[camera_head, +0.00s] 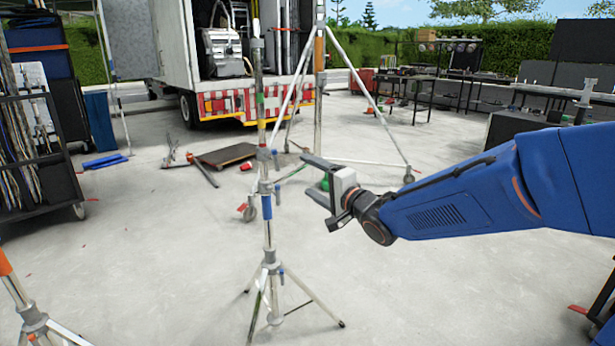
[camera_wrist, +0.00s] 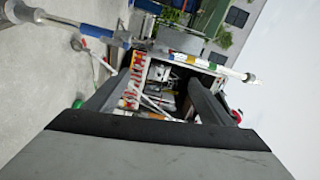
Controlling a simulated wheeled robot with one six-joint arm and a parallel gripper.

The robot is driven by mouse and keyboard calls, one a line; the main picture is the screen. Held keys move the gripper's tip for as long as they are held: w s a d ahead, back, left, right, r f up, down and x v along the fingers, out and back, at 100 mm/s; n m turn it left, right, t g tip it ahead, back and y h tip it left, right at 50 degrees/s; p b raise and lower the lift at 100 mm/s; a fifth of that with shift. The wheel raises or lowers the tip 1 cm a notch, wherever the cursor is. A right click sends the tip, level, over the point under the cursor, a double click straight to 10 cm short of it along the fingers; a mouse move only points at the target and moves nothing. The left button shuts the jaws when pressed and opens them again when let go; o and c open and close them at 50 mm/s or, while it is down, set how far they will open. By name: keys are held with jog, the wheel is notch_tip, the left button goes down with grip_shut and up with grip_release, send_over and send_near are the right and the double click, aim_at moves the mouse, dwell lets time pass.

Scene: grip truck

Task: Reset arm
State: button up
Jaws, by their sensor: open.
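My gripper (camera_head: 305,170) is in the middle of the head view, at the end of my blue arm reaching in from the right. Its two fingers point left, spread apart, with nothing held between them. In the wrist view my gripper (camera_wrist: 155,82) also shows open. A light stand (camera_head: 267,205) with coloured tape bands stands upright on its tripod legs just left of the fingertips in the head view. The stand (camera_wrist: 90,32) crosses the upper part of the wrist view beyond the fingers. I see no grip on it.
A truck (camera_head: 175,45) with an open cargo box stands behind. A larger tripod (camera_head: 355,75) stands behind my gripper. A cart with cables (camera_head: 38,150) is at the left, and another stand (camera_head: 25,310) at bottom left. Tables (camera_head: 420,85) are at back right. The front floor is mostly clear.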

jog(key=s+d+f+n+g+h, duration=0.1)
jog(key=s+d+f+h, duration=0.1)
jog(key=s+d+h, duration=0.3)
jog(key=s+d+f+n+g+h, duration=0.1)
jog(key=s+d+f, duration=0.15)
jog(key=d, duration=0.45)
jog(key=s+d+f+n+g+h, duration=0.1)
jog(key=s+d+h, duration=0.25)
jog(key=d, duration=0.35)
jog(key=s+d+f+n+g, duration=0.1)
jog(key=s+f+n+g, duration=0.1)
jog(key=s, duration=0.6)
jog(key=s+d+f+n+g, duration=0.2)
jog(key=s+f, duration=0.2)
jog(key=s, duration=0.5)
jog(key=s+d+f+n+g, duration=0.2)
jog(key=s+f+g, duration=0.1)
jog(key=s, duration=0.5)
jog(key=shift+s+n, duration=0.3)
jog(key=shift+s, duration=0.05)
jog(key=shift+h, duration=0.25)
